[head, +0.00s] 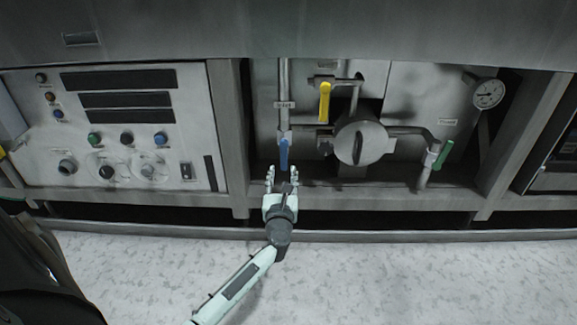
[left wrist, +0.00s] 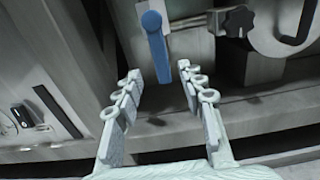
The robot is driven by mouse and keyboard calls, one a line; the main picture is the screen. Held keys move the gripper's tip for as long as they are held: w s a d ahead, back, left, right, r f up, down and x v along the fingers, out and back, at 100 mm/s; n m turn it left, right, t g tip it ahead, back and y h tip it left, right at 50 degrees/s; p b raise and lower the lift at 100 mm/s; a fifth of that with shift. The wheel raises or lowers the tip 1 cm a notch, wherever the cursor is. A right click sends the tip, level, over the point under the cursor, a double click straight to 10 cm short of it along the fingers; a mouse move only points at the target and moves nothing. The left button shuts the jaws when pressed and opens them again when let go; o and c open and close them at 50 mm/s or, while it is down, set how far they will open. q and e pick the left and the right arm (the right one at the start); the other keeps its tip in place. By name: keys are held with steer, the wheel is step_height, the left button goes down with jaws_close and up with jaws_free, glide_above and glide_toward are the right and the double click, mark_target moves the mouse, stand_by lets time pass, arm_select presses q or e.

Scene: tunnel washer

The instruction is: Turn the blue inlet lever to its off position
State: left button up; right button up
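The blue inlet lever (head: 283,155) hangs down from a valve on the vertical pipe, left of the round housing in the head view. In the left wrist view the blue lever (left wrist: 156,46) shows ahead of the fingers, its lower end between or just beyond the fingertips. My left gripper (head: 280,172) is just below the lever in the head view, and it shows in the left wrist view (left wrist: 158,76) with its fingers apart on either side of the lever's line. It appears not to touch the lever. My right gripper is not in view.
A yellow lever (head: 325,101) hangs at upper right of the blue one. A green lever (head: 443,154) sits further right, below a gauge (head: 487,93). The round housing (head: 361,140) is close on the right. A control panel (head: 115,130) stands left. The floor (head: 400,275) is clear.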

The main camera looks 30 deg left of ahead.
mark_target(284, 161)
arm_select(q)
steer(key=b+x, duration=0.1)
steer(key=x, duration=0.4)
steer(key=shift+w, duration=0.2)
jaws_close()
